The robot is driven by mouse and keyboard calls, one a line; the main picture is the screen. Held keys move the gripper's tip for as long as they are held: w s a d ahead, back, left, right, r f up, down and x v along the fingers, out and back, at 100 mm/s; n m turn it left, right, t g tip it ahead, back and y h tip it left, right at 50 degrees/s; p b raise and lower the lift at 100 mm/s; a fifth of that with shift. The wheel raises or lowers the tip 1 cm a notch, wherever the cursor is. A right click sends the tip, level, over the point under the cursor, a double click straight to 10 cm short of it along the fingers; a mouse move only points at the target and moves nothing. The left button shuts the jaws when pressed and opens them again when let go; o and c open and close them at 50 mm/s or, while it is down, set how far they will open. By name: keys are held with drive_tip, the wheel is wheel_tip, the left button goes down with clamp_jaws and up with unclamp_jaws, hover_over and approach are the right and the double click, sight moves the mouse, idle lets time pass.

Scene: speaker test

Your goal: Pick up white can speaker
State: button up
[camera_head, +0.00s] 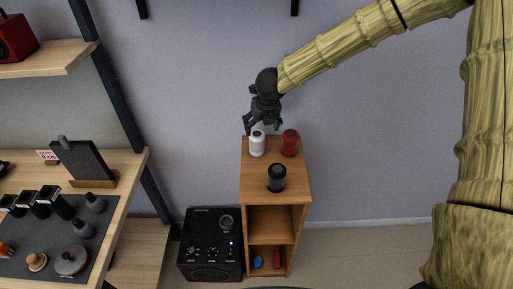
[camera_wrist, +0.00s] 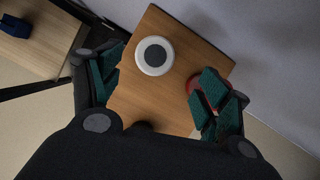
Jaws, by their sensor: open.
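The white can speaker (camera_head: 257,144) stands upright near the back left corner of the top of a small wooden cabinet (camera_head: 258,188). In the wrist view the white can speaker (camera_wrist: 154,56) shows from above as a white ring with a grey centre. My gripper (camera_head: 262,126) is just above and behind it in the head view. In the wrist view my gripper (camera_wrist: 160,88) is open, with its green-padded fingers spread wide. The speaker lies between their lines, nearer the left finger and farther out, and nothing is held.
A red can speaker (camera_head: 290,143) stands close to the right; in the wrist view the right finger partly covers it (camera_wrist: 190,84). A black can speaker (camera_head: 277,178) stands nearer the front. A large black speaker (camera_head: 211,245) sits on the floor left of the cabinet. The wall is close behind.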

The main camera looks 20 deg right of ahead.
sight(260, 135)
wheel_tip(260, 135, down, 2)
drive_tip(key=shift+f+b, duration=0.2)
drive_tip(key=shift+b, duration=0.6)
drive_tip(key=shift+p+x, duration=0.55)
drive_tip(key=shift+x, duration=2.2)
drive_tip(key=shift+w+a+p+x, duration=0.1)
drive_tip(key=shift+a+p+x, duration=0.1)
drive_tip(key=shift+p+x, duration=0.55)
drive_tip(key=shift+w+a+p+x, duration=0.15)
drive_tip(key=shift+p+x, duration=0.05)
drive_tip(key=shift+x, duration=1)
drive_tip(key=shift+w+f, duration=0.25)
drive_tip(key=shift+f, duration=0.3)
drive_tip(key=c, duration=1.3)
